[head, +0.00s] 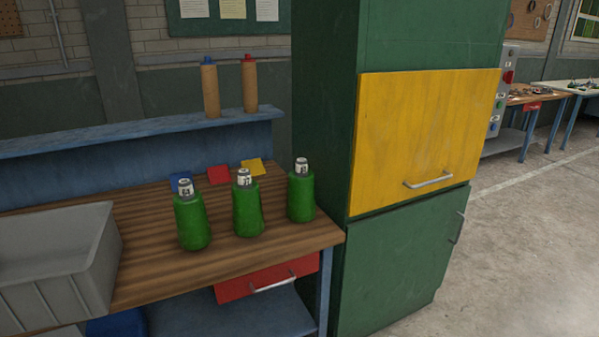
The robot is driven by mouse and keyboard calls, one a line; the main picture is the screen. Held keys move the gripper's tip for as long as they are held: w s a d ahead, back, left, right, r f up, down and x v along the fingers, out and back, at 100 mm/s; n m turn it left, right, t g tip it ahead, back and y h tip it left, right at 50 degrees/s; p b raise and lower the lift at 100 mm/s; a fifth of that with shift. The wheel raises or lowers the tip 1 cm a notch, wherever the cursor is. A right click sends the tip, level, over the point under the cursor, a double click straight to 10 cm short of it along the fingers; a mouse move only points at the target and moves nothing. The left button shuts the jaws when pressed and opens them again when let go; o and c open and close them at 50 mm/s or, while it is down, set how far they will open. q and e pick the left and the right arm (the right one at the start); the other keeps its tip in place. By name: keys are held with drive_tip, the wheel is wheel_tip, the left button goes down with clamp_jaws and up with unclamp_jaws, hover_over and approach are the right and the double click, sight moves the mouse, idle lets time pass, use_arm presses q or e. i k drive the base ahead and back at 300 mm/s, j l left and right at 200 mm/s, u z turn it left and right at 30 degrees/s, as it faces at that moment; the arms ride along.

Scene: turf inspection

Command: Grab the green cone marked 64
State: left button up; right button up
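Three green cones with white number tags on top stand upright on the wooden workbench (150,268) in the head view. The left green cone (192,222) has a small tag that seems to read 64, but the print is not sharp. The middle green cone (247,212) and the right green cone (301,197) carry tags too small to read surely. The cones stand apart from one another. Neither of my grippers is in view.
A grey bin (100,265) sits on the bench at left. Blue, red (219,174) and yellow squares lie behind the cones. Two tan bottles (210,90) stand on a blue shelf (140,135). A tall green cabinet with a yellow door (425,135) stands close at right.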

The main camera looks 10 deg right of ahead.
sight(193, 227)
drive_tip(key=i+l+u, duration=0.2)
drive_tip(key=l+u, duration=0.25)
drive_tip(key=i+l+u, duration=0.2)
drive_tip(key=u, duration=0.25)
drive_tip(key=l, duration=0.05)
